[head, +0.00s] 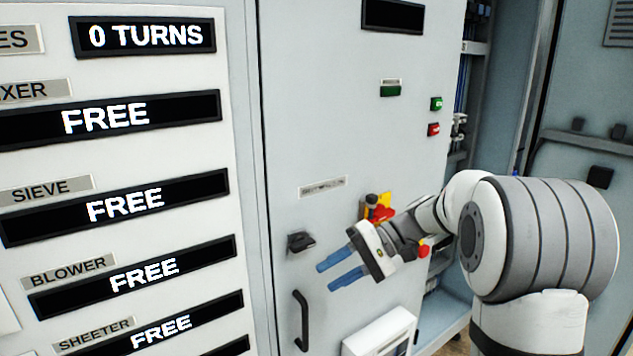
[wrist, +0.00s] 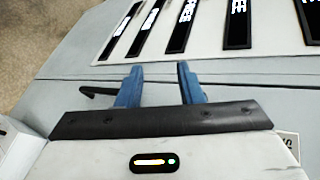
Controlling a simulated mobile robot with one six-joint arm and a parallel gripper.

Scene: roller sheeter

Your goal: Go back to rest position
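My gripper (head: 333,274) is in front of the grey cabinet door (head: 330,130) in the head view, with its blue fingers pointing left. In the wrist view my gripper (wrist: 157,82) shows two blue fingers apart with nothing between them. Beyond the fingertips in the wrist view is the white panel (wrist: 225,62) with black displays. My arm extends in from the right side of the head view.
A display panel (head: 110,160) at left reads "0 TURNS" and several "FREE". A red and yellow switch (head: 379,206) sits behind my gripper. A black latch (head: 300,242) and a black handle (head: 301,320) are on the door. A white box (head: 380,333) stands below.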

